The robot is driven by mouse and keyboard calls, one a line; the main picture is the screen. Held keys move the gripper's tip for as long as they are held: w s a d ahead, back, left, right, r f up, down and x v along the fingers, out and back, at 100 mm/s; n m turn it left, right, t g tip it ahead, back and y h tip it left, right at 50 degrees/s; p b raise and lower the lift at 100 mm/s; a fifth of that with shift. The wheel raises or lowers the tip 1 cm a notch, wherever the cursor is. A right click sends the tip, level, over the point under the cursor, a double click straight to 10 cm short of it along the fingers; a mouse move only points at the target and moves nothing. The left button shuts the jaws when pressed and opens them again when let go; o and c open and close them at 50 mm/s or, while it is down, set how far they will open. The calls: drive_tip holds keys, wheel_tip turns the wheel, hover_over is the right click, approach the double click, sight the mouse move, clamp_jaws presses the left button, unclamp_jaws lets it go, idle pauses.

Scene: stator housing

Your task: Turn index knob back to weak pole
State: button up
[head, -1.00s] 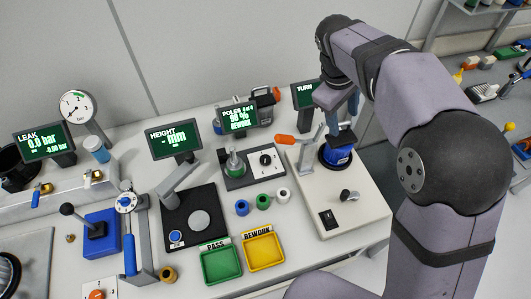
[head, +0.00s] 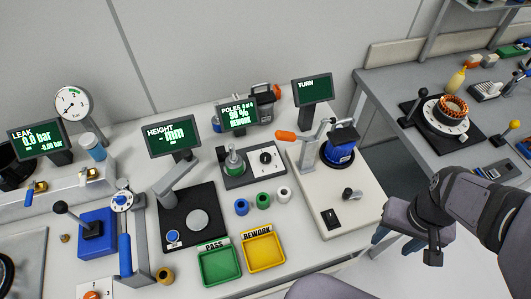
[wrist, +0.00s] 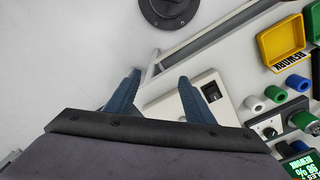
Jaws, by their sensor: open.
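The index knob (head: 265,158) is a small black knob on a white plate, on the dark base of the poles station (head: 238,182). It also shows at the right of the wrist view (wrist: 270,132). A grey post with a green ring (head: 234,163) stands beside it on the same base. The poles display (head: 238,116) behind reads a percentage and "REWORK". My gripper (head: 396,238) is open and empty, in front of and right of the bench edge, well apart from the knob. Its blue fingers show in the wrist view (wrist: 160,76).
Green, blue and white rings, a green pass tray (head: 218,265) and a yellow rework tray (head: 263,250) stand in front of the knob.

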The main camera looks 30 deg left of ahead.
drive_tip(key=w+a+r+m+t+p, duration=0.1)
drive_tip(key=w+a+r+m+p, duration=0.25)
drive_tip(key=w+a+r, duration=0.6)
drive_tip(key=w+a+r+m+p, duration=0.35)
drive_tip(key=w+a+r, duration=0.35)
drive_tip(key=w+a, duration=0.5)
drive_tip(key=m+g+b, duration=0.1)
drive_tip(key=m+b, duration=0.7)
drive_tip(key=m, duration=0.3)
hover_over(265, 156)
wheel_tip(265, 156, down, 18)
drive_tip(key=shift+d+r, duration=0.1)
drive_tip(key=shift+s+f, duration=0.1)
drive_tip(key=shift+f, duration=0.2)
drive_tip(key=shift+r, duration=0.15)
drive_tip(key=shift+f+p, duration=1.55)
drive_tip(key=shift+f, duration=2.1)
